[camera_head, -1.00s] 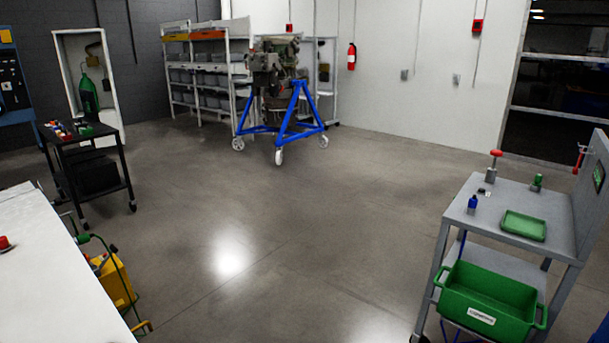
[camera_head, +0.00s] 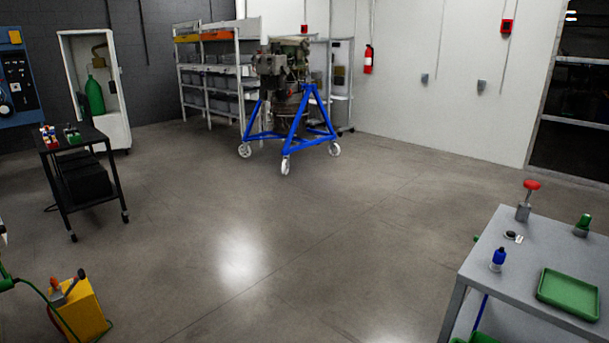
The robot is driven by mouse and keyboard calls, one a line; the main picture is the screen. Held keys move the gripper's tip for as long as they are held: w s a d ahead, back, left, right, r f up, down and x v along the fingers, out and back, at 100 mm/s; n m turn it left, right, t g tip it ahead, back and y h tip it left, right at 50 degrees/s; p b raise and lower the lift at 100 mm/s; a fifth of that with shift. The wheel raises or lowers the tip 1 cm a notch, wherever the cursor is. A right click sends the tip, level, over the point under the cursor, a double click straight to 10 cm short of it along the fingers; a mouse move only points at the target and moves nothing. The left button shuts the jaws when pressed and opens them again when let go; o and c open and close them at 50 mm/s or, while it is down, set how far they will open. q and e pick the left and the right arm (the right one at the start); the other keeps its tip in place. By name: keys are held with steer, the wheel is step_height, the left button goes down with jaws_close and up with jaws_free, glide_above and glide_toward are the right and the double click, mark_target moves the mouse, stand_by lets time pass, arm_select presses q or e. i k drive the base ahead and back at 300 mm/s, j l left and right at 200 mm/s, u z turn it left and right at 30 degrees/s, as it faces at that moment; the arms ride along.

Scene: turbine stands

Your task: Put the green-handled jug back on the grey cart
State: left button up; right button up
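The grey cart (camera_head: 530,262) stands at the lower right, cut off by the picture's edges. On its top are a green tray (camera_head: 573,292), a small blue bottle (camera_head: 498,258), a red-topped tool (camera_head: 526,199) and a small dark green-topped item (camera_head: 582,226). I cannot make out a green-handled jug for certain in this view. Neither of my grippers is in view, so what they hold is hidden.
A black cart (camera_head: 88,186) with small parts stands at left. A yellow container (camera_head: 79,308) with a green hose is at lower left. A blue wheeled engine stand (camera_head: 290,135) is at the back, by a shelf rack (camera_head: 212,78). The middle floor is clear.

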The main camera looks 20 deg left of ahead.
mark_target(576, 255)
steer(key=i+u, duration=0.2)
steer(key=u, duration=0.3)
steer(key=i+u, duration=0.25)
steer(key=u, duration=0.2)
steer(key=i+l+u, duration=0.2)
steer(key=u, duration=0.3)
steer(key=i+l+u, duration=0.15)
steer(key=u, duration=0.3)
